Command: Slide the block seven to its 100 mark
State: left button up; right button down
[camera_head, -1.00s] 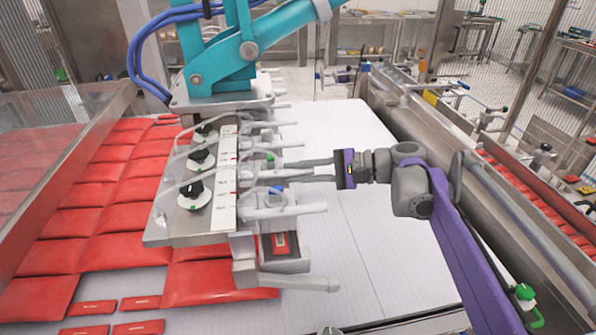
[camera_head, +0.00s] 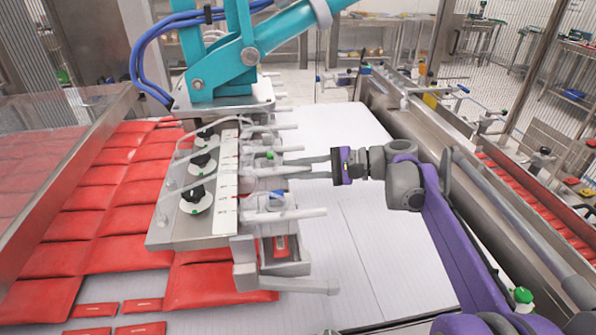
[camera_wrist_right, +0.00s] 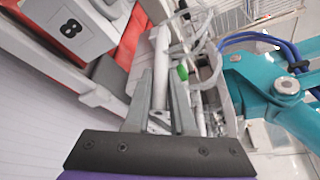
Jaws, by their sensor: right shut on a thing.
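The vacuum picker carries a row of grey blocks with rods sticking out to the right, along a plate with white scale strips (camera_head: 226,185). My right gripper (camera_head: 285,169) reaches in from the right, its fingers shut on the rod of a grey block (camera_head: 262,170) in the row. In the right wrist view the fingers (camera_wrist_right: 160,88) close around this pale rod (camera_wrist_right: 162,42), with a green knob (camera_wrist_right: 183,72) beside it. I cannot read a number on the held block. My left gripper is out of view.
A teal arm (camera_head: 225,55) with blue hoses holds the picker from behind. Red packets (camera_head: 120,220) lie to the left and under the plate. A white lined surface (camera_head: 345,240) is clear at right, with a metal conveyor rail (camera_head: 420,125) beyond.

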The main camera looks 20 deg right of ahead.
jog(key=shift+w+d+r, duration=0.1)
jog(key=shift+r, duration=0.05)
jog(key=c, duration=1)
grip_release()
jog(key=shift+c, duration=0.2)
jog(key=shift+o, duration=1.4)
jog(key=shift+w, duration=0.15)
jog(key=v, duration=1)
jog(key=shift+s+d, duration=0.3)
